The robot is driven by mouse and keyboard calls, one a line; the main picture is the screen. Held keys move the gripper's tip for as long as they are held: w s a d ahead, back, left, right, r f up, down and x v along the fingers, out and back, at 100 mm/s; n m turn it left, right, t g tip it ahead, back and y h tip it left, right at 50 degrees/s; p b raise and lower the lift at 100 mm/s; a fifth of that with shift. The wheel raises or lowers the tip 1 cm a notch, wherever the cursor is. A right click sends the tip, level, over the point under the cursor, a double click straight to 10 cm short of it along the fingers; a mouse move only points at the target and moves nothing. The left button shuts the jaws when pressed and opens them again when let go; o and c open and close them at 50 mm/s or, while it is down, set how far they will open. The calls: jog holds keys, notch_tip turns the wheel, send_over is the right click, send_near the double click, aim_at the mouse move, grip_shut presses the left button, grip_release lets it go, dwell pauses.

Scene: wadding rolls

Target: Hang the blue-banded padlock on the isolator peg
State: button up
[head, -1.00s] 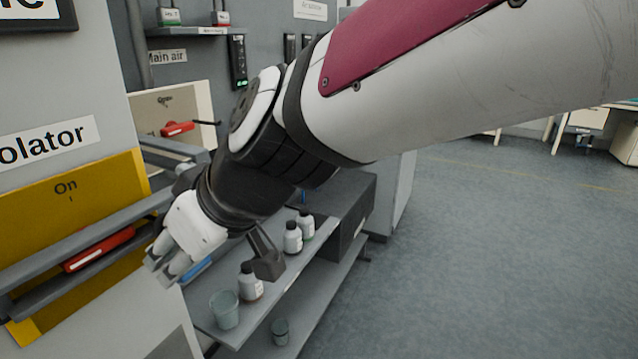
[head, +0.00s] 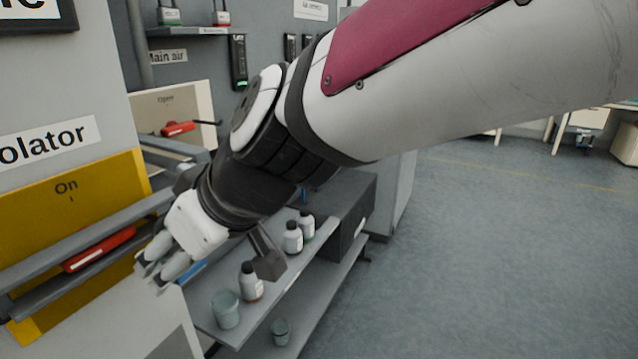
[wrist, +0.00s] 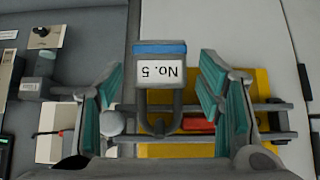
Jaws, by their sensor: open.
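The blue-banded padlock (wrist: 162,48), labelled "No. 5", shows upside down in the wrist view. Its shackle points down the picture, toward the grey rails and red handle of the yellow isolator panel (wrist: 245,84). A small dark rounded end, perhaps the isolator peg (wrist: 159,128), shows at the shackle's bend; I cannot tell for sure that the shackle is around it. My gripper (head: 151,273) is open, with a finger on each side of the padlock and gaps between pads and body.
The isolator's red handle (head: 99,249) lies between grey rails (head: 40,300) left of my gripper. Below and right, a shelf (head: 215,333) holds bottles (head: 251,283) and a cup (head: 226,309). Another panel with a red handle (head: 178,129) stands behind. The floor at right is clear.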

jog(key=v, duration=1.2)
jog(key=s+d+f+m+g+h, duration=0.1)
jog(key=s+d+f+m+h, duration=0.3)
jog(key=d, duration=0.6)
jog(key=s+d+f+m+h, duration=0.1)
jog(key=s+d+f+m, duration=0.4)
jog(key=d, duration=0.6)
jog(key=s+d+f+m+g+h, duration=0.1)
jog(key=s+d+f+m+h, duration=0.2)
jog(key=d+f+m, duration=0.5)
notch_tip(320, 180, up, 17)
jog(key=d+n+t+p, duration=0.1)
jog(key=n+t+p, duration=0.2)
jog(key=p, duration=0.9)
jog(key=shift+w+d+f+n+p, duration=0.2)
jog(key=shift+d+f+n+p, duration=0.05)
jog(key=shift+d+n+p, duration=0.05)
